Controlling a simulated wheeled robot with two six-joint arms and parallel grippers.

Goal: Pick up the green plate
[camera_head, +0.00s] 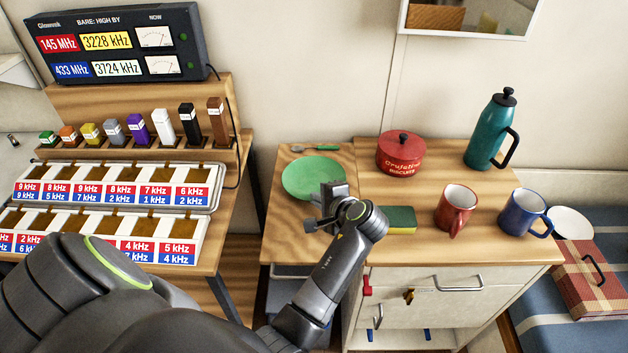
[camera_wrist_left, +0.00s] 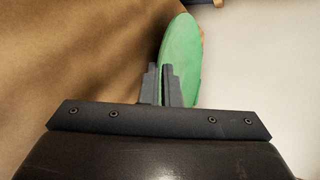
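The green plate (camera_head: 308,177) is a round, shallow dish over the left part of the wooden counter (camera_head: 283,235) in the head view. My left gripper (camera_head: 326,203) is at its near right rim. In the left wrist view the plate (camera_wrist_left: 182,55) shows as a narrow ellipse, seen at a steep slant. The two fingers of my left gripper (camera_wrist_left: 160,84) are close together there, with the plate's rim between them. The head view does not show clearly whether the plate touches the counter. My right gripper is in neither view.
A green spoon (camera_head: 315,147) lies behind the plate. A sponge (camera_head: 399,219), red tin (camera_head: 401,153), red mug (camera_head: 455,209), blue mug (camera_head: 525,213) and teal flask (camera_head: 490,133) stand to the right. The radio desk (camera_head: 236,160) is left, with a gap between.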

